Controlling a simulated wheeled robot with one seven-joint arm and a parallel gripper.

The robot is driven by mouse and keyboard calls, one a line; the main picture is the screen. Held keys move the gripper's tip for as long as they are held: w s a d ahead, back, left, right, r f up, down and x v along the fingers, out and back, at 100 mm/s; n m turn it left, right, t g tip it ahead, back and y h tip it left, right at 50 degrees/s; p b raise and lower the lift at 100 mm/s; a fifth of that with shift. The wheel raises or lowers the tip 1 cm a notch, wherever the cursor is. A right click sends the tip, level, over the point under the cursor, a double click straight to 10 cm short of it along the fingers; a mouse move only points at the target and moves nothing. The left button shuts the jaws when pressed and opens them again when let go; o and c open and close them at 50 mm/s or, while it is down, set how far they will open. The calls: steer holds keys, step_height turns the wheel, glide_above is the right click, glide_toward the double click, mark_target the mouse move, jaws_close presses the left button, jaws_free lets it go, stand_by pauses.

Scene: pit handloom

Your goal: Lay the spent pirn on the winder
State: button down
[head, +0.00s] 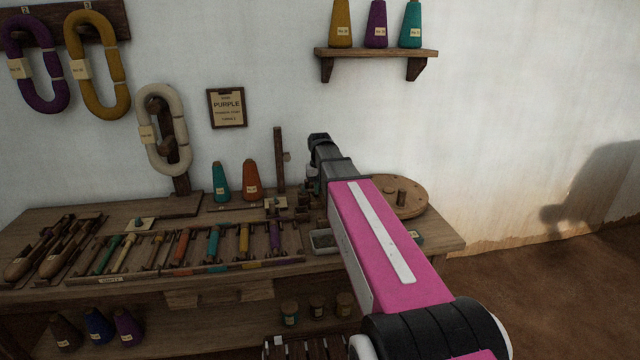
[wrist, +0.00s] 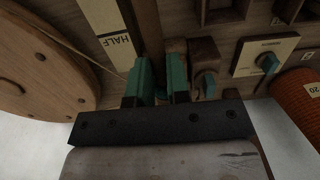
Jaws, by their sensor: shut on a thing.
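My gripper shows in the wrist view (wrist: 160,78) with two teal fingers close together, shut on a narrow dark brown wooden piece (wrist: 148,32). It looks like the spent pirn, but most of it is hidden between and behind the fingers. The winder's round wooden wheel (wrist: 35,60) is left of the fingers, with a pale thread running from it. The wheel also lies at the bench's right end in the head view (head: 415,194). There my arm reaches over the bench beside the winder, and the fingertips are hidden. Whether the held piece touches the winder I cannot tell.
A rack (head: 180,268) of several coloured pirns lies on the bench, with shuttles (head: 55,245) at its left. Teal (head: 221,183) and orange (head: 251,180) cones stand behind. A post (head: 279,160) rises near my gripper. A "HALF" label (wrist: 117,45) and teal knob (wrist: 269,63) are close by.

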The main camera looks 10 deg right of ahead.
steer(key=shift+f, duration=2)
steer(key=c, duration=0.7)
jaws_free()
steer(key=shift+r, duration=0.1)
steer(key=shift+r, duration=3.9)
